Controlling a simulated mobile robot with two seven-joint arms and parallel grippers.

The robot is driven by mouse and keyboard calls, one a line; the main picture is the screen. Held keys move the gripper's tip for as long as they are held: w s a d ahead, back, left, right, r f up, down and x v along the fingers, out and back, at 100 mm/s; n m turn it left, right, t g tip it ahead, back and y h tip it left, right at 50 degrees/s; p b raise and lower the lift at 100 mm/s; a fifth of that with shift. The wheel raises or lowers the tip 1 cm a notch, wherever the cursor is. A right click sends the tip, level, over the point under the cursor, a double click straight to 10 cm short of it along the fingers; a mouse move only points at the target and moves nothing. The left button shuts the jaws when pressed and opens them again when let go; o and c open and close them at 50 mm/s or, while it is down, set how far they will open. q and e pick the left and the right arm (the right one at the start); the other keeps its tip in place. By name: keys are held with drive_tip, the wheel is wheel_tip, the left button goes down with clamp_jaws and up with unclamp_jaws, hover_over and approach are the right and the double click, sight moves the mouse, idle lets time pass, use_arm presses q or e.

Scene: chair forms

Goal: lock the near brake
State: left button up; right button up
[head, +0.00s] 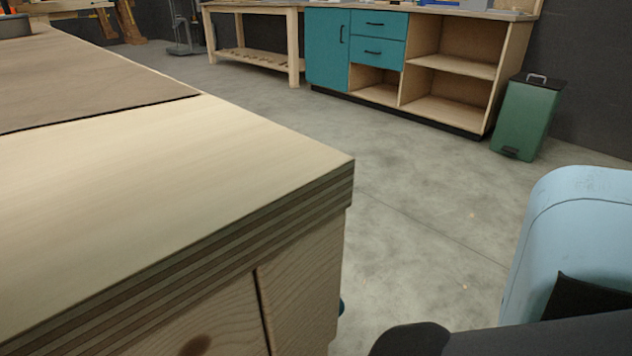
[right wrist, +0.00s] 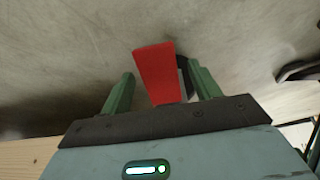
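A red lever-like piece (right wrist: 157,72), which looks like the brake, shows in the right wrist view with a dark part (right wrist: 184,72) along its right side. My right gripper (right wrist: 162,85) is open, with its two green fingers on either side of the red piece in the picture. There is a clear gap at the left finger, and the right finger is closer. I cannot tell whether either touches it. The red piece's lower end is hidden by the gripper body. The head view shows neither the red piece nor my left gripper.
A wooden workbench (head: 180,165) fills the left of the head view, its corner pointing at open concrete floor (head: 420,190). A teal cabinet with shelves (head: 328,48) and a green bin (head: 528,118) stand at the back. A dark object (right wrist: 298,70) shows at the wrist view's right edge.

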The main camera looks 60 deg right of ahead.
drive_tip(key=p+v, duration=0.3)
drive_tip(key=v, duration=0.4)
drive_tip(key=shift+d+r+p, duration=0.2)
drive_tip(key=shift+r+p, duration=0.15)
idle(0.5)
